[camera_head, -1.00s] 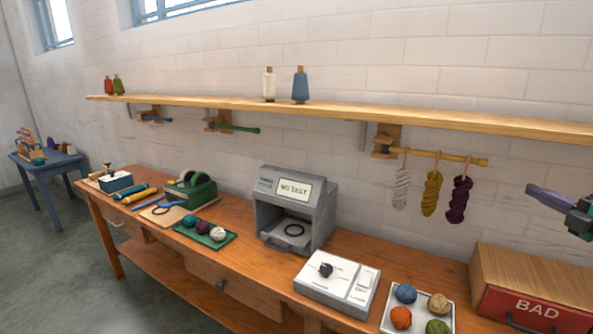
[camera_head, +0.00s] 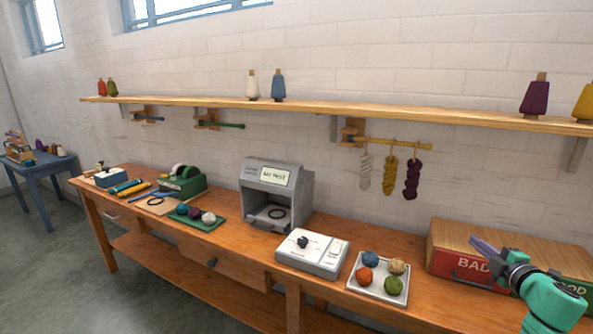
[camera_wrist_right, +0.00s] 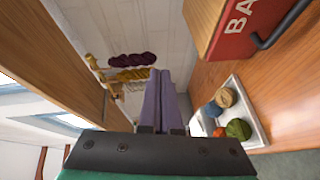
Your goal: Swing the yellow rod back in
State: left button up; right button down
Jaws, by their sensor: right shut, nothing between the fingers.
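The yellow rod (camera_head: 400,143) sticks out to the right from its wooden bracket (camera_head: 353,132) under the shelf. A cream skein (camera_head: 364,174), a mustard skein (camera_head: 390,176) and a dark purple skein (camera_head: 412,179) hang from it. My right gripper (camera_head: 474,242) is in front of the red BAD box, to the right of and below the rod's free end. In the right wrist view its purple fingers (camera_wrist_right: 158,97) are shut and empty, with the skeins (camera_wrist_right: 132,74) beyond them. My left gripper is not in view.
The wooden shelf (camera_head: 310,110) runs above the rod. On the bench are a white tray (camera_head: 378,290) of wool balls, a switch box (camera_head: 312,253), a grey machine (camera_head: 276,190) and the BAD box (camera_head: 450,262). The wall space right of the skeins is clear.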

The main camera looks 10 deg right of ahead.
jog(key=s+a+f+m+g+h, duration=0.1)
jog(key=s+a+f+m+g, duration=0.25)
jog(key=a+f, duration=0.5)
jog(key=s+a+f+m+g, duration=0.35)
jog(key=a+f, duration=0.25)
jog(key=f, duration=0.5)
jog(key=s+a+f+m+g+y, duration=0.1)
jog(key=s+a+m+g+y, duration=0.15)
jog(key=s+a, duration=0.7)
jog(key=s+a+f+m+g+y, duration=0.2)
jog(key=s+a+m+g, duration=0.15)
jog(key=s+a, duration=0.55)
notch_tip(320, 180, down, 25)
jog(key=s+g, duration=0.1)
jog(key=s, duration=0.1)
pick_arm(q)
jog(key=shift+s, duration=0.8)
pick_arm(e)
jog(key=s+d+f+n+g, duration=0.1)
jog(key=s+d+f, duration=0.1)
jog(key=s+f, duration=1)
jog(key=s+h, duration=0.1)
jog(key=s, duration=0.2)
jog(key=shift+s+g, duration=0.3)
